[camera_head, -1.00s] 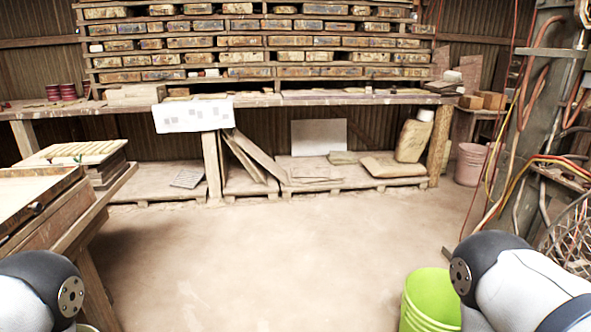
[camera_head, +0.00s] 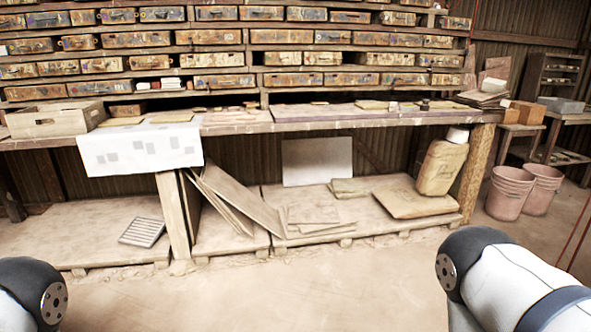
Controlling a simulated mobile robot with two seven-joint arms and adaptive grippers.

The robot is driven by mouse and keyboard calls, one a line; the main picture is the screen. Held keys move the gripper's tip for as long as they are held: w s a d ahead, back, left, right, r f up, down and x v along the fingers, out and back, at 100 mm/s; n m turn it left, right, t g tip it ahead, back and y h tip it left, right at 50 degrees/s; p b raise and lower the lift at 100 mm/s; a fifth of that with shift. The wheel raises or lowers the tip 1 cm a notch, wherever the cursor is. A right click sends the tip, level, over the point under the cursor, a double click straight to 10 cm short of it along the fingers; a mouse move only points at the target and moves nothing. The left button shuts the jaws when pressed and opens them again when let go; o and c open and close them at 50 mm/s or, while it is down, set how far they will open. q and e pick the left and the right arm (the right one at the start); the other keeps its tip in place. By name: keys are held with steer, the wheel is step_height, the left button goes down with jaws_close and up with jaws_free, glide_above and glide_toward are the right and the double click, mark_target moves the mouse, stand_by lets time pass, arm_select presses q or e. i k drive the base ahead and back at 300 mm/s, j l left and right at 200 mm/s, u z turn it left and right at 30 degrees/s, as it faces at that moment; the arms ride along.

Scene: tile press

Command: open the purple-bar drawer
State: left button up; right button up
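A wall rack of many worn, narrow drawers (camera_head: 213,60) fills the top of the view, in several rows above the long workbench (camera_head: 340,114). The drawers have small handles and mottled paint in brown, yellow and dull tones. I cannot make out which one has a purple bar. All the drawers that I see look closed. Only upper parts of my two arms show at the bottom left and bottom right corners. Neither gripper is in view, and both arms are well short of the rack.
A wooden box (camera_head: 58,120) and a white patterned sheet (camera_head: 140,150) are on the bench at left. Below stand low pallets (camera_head: 90,232) with leaning boards (camera_head: 238,198) and a sack (camera_head: 441,166). Pink buckets (camera_head: 509,192) stand at right. The floor in front (camera_head: 250,290) is clear.

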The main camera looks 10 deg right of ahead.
mark_target(396, 39)
steer(key=i+l+z, duration=0.2)
steer(key=i+z, duration=0.25)
steer(key=i, duration=0.25)
steer(key=i+z, duration=0.4)
steer(key=i, duration=0.3)
steer(key=i+j+z, duration=0.3)
steer(key=i+z, duration=0.15)
steer(key=i, duration=0.2)
